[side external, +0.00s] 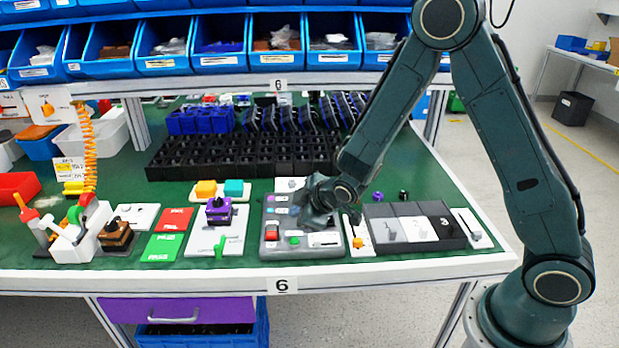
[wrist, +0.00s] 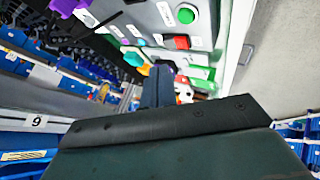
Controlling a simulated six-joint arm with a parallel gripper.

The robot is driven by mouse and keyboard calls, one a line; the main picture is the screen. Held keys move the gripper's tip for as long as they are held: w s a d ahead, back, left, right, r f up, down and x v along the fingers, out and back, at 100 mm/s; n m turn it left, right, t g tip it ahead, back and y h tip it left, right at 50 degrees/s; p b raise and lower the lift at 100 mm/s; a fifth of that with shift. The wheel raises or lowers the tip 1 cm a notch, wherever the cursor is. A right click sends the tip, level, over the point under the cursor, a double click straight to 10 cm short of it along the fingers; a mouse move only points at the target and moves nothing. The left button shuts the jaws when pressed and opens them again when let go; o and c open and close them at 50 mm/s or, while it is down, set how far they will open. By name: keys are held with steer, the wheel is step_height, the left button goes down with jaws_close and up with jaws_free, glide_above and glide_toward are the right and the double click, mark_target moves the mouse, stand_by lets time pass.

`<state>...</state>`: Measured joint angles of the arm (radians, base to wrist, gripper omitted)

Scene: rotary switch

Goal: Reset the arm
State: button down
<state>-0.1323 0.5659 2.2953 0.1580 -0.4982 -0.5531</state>
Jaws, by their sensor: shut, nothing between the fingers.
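My gripper (side external: 316,205) is at the end of my green arm, low over the grey switch panel (side external: 275,249) near the middle of the bench. It is shut and holds nothing. In the wrist view my gripper (wrist: 158,85) shows as dark fingers together, with the panel (wrist: 209,14) above them in the picture. The panel carries a red switch (side external: 272,232), a green button (side external: 293,239) and a purple part. My gripper covers the panel's upper right part, so I cannot tell whether it touches anything there.
A purple block (side external: 219,210) on a white plate stands left of the panel. An orange-knobbed lever (side external: 357,242) and a numbered black-and-white box (side external: 412,228) stand to the right. Black racks (side external: 240,158) and blue bins (side external: 221,64) line the back.

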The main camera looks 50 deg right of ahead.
steer(key=s+d+r+m+g, duration=0.1)
steer(key=s+r+m, duration=0.1)
steer(key=s+r, duration=0.45)
steer(key=s+d+r+m+g, duration=0.15)
steer(key=s+r, duration=0.25)
steer(key=r, duration=0.5)
steer(key=s+r+m, duration=0.2)
steer(key=s+r, duration=0.1)
steer(key=s, duration=0.6)
steer(key=s+r+m, duration=0.2)
steer(key=s+r, duration=0.1)
steer(key=s, duration=0.7)
steer(key=shift+s+r+g+y, duration=0.2)
steer(key=shift+r+g+y, duration=0.15)
steer(key=shift+g, duration=0.1)
